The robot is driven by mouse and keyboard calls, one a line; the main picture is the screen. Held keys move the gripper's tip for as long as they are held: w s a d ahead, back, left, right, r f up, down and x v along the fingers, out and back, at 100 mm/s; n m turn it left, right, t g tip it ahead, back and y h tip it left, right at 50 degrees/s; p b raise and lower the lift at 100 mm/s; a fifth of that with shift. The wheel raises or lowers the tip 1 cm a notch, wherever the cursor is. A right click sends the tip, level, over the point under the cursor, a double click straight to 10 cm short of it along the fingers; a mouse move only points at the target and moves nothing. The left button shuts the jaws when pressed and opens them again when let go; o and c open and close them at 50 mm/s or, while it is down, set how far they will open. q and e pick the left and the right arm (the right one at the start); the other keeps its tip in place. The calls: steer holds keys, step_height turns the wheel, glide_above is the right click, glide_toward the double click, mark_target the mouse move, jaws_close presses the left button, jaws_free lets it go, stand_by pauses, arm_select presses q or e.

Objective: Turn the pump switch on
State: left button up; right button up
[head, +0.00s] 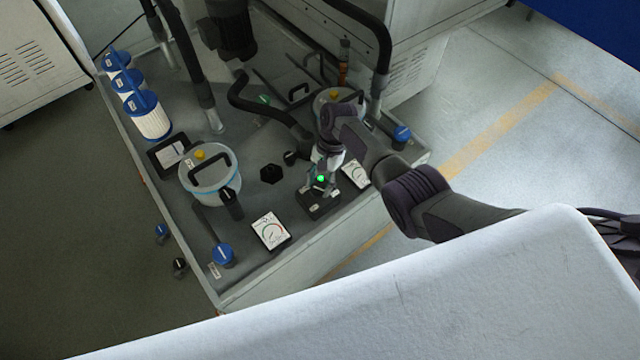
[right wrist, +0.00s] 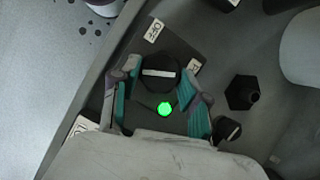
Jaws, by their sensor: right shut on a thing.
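The pump switch is a round black knob with a white line (right wrist: 158,74) on a dark plate (right wrist: 180,48) in the right wrist view. The line lies nearly level, its right end towards a small, partly covered label (right wrist: 193,67). A label reading OFF (right wrist: 154,31) sits above the knob. A green lamp (right wrist: 165,109) glows below it; the lamp also shows in the head view (head: 320,179). My right gripper (head: 321,187) reaches down over the switch box (head: 318,206), its fingers on both sides of the knob, shut on it. My left gripper is out of view.
A lidded filter pot (head: 209,180), a black hex knob (head: 270,174) and blue valves (head: 223,255) (head: 402,134) stand on the tank top. Black hoses (head: 190,60) and blue-capped cartridges (head: 152,121) are further back.

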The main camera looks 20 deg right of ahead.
steer(key=shift+n, duration=0.4)
steer(key=o, duration=1.1)
steer(key=shift+o, duration=0.2)
steer(key=shift+r, duration=0.1)
steer(key=v, duration=1.1)
steer(key=shift+w+r, duration=0.3)
steer(key=shift+r, duration=0.1)
